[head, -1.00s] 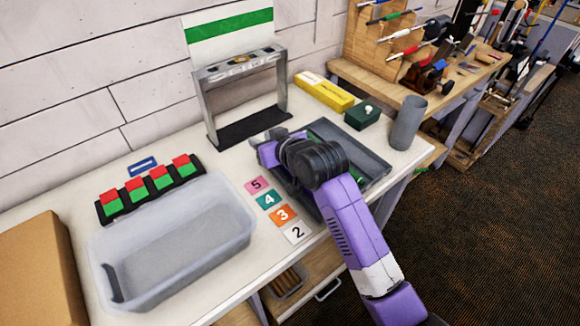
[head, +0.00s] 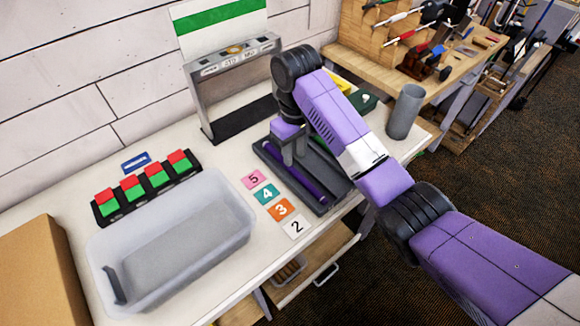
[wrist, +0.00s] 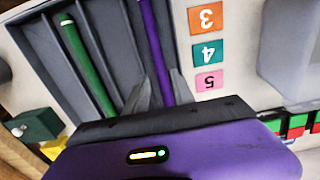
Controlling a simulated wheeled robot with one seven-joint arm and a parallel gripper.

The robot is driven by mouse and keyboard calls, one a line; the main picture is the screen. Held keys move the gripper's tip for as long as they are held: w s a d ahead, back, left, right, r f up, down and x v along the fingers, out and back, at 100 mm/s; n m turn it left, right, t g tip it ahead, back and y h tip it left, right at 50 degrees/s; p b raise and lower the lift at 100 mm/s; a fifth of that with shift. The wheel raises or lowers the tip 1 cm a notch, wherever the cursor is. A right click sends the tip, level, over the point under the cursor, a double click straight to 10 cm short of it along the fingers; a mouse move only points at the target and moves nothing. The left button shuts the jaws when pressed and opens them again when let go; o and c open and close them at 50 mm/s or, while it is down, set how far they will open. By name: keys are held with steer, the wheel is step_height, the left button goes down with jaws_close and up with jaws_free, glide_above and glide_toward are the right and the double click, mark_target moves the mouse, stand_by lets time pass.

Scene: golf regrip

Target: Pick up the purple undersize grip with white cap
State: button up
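The purple grip (head: 307,181) lies lengthwise in the near-left channel of the dark grey tray (head: 322,208). It also shows in the wrist view (wrist: 152,40), running up from between my fingers. No white cap can be made out on it. My gripper (head: 292,158) is over the far part of the purple grip, pointing down. In the wrist view its two fingers (wrist: 162,88) stand apart, one on each side of the grip. Whether they touch it cannot be told. A green grip (wrist: 88,65) lies in another channel; my arm hides it in the head view.
Number cards, including the pink 5 (head: 254,179), lie left of the tray. A clear bin (head: 235,240) and red-green blocks (head: 133,187) are farther left. A metal stand (head: 200,105) rises behind. A grey cup (head: 404,112) and green box (head: 363,100) stand right.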

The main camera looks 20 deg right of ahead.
mark_target(293, 169)
steer(key=shift+w+a+f+p, duration=0.1)
steer(key=shift+f+p, duration=0.45)
steer(key=shift+f, duration=2.4)
steer(key=shift+c, duration=0.2)
jaws_close()
